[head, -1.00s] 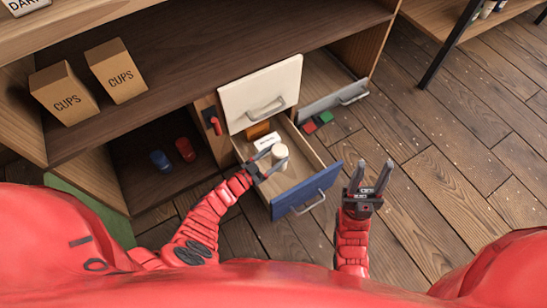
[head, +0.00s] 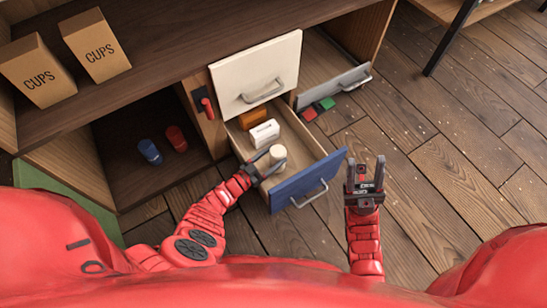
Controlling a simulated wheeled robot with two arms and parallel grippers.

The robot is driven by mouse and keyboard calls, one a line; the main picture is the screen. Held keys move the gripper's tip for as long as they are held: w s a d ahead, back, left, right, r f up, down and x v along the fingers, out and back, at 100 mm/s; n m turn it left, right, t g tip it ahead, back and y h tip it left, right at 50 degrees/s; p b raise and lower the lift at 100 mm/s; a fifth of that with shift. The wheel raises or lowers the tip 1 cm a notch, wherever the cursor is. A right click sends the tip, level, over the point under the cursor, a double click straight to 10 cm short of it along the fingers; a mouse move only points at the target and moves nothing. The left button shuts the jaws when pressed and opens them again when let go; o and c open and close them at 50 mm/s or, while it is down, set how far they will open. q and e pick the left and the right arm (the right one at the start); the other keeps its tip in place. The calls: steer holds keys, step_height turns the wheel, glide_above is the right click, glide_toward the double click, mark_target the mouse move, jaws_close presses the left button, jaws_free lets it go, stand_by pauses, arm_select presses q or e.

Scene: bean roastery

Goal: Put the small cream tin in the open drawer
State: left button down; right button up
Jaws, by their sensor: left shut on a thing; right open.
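The small cream tin (head: 278,153) is in the jaws of my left gripper (head: 268,160), which is shut on it. The tin is over or inside the open blue-fronted drawer (head: 307,181); I cannot tell whether it touches the drawer floor. A white box (head: 264,133) and an orange-brown box (head: 252,118) are in the drawer behind the tin. My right gripper (head: 365,168) is open and empty, to the right of the blue drawer front.
A cream drawer front (head: 256,75) stands above the open drawer. A grey-fronted drawer (head: 334,85) is open at right, with red and green blocks (head: 318,109) near it. Blue and red items (head: 150,151) sit in the left cubby. CUPS boxes (head: 96,46) stand on the shelf.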

arm_select(q)
steer(key=shift+f+b, duration=0.65)
jaws_free()
steer(key=shift+r, duration=0.1)
steer(key=shift+r+p, duration=0.25)
steer(key=shift+p, duration=0.15)
steer(key=shift+s+a+r+p, duration=0.2)
steer(key=shift+s+a+p, duration=0.2)
steer(key=shift+s+a, duration=0.1)
steer(key=shift+s+a+r+p, duration=0.15)
steer(key=shift+s+a+p, duration=0.25)
steer(key=shift+s+a, duration=0.1)
steer(key=p+v, duration=0.1)
steer(key=v, duration=0.8)
